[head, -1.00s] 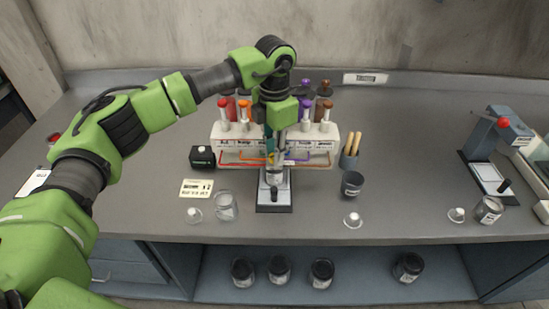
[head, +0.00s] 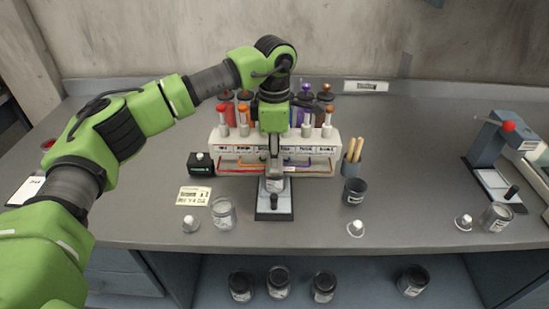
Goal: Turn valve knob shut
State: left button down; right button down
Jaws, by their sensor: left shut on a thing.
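The white dispenser (head: 322,147) stands at the back middle of the counter, with a row of colored valves, among them red (head: 222,107), orange (head: 243,111), purple (head: 308,107) and brown (head: 328,108). My left gripper (head: 275,153) points down at the front middle of the dispenser. It is shut on a valve knob, which its fingers and body hide almost fully. The middle valves are hidden behind it too. A clear jar (head: 275,184) stands on a small scale (head: 274,213) just below the fingers. My right gripper is not in view.
A black box (head: 200,164), a label card (head: 193,196) and a glass jar (head: 223,214) stand left. A dark cup (head: 355,191) and a holder with wooden sticks (head: 351,163) stand right. A lever press (head: 496,150) is at the far right. Several dark jars sit on the shelf below.

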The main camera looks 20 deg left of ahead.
pick_arm(q)
jog(key=shift+r, duration=0.1)
dwell(0.3)
jog(key=c, duration=1.8)
grip_release()
notch_tip(320, 180, up, 12)
jog(key=shift+f, duration=0.1)
